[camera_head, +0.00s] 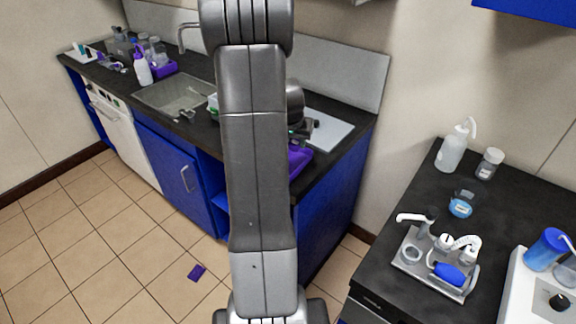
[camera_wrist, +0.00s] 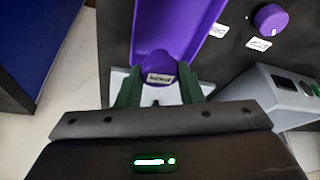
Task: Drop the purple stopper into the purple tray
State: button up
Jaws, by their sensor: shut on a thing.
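My gripper (camera_wrist: 158,78) is shut on the purple stopper (camera_wrist: 157,64), which shows between the two green fingers with a pale label facing the camera. The purple tray (camera_wrist: 205,32) lies beyond the fingers in the wrist view, and the stopper overlaps its near end in the picture. The gap in height between stopper and tray cannot be told. In the head view the tray (camera_head: 299,160) shows on the dark counter, partly hidden behind my arm. The stopper cannot be made out in the head view.
A second purple round piece (camera_wrist: 270,18) with a label stands right of the tray, near a grey device (camera_wrist: 285,95). In the head view a sink (camera_head: 175,94) lies left along the counter. A separate dark bench (camera_head: 390,240) at right holds bottles and a small rack.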

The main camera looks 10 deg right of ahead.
notch_tip(320, 180, down, 4)
jog(key=shift+w+f+b, duration=0.1)
jog(key=shift+f+b, duration=0.05)
jog(key=shift+b, duration=0.95)
jog(key=o, duration=1)
jog(key=shift+o, duration=0.2)
jog(key=v, duration=1.4)
jog(key=shift+f, duration=0.15)
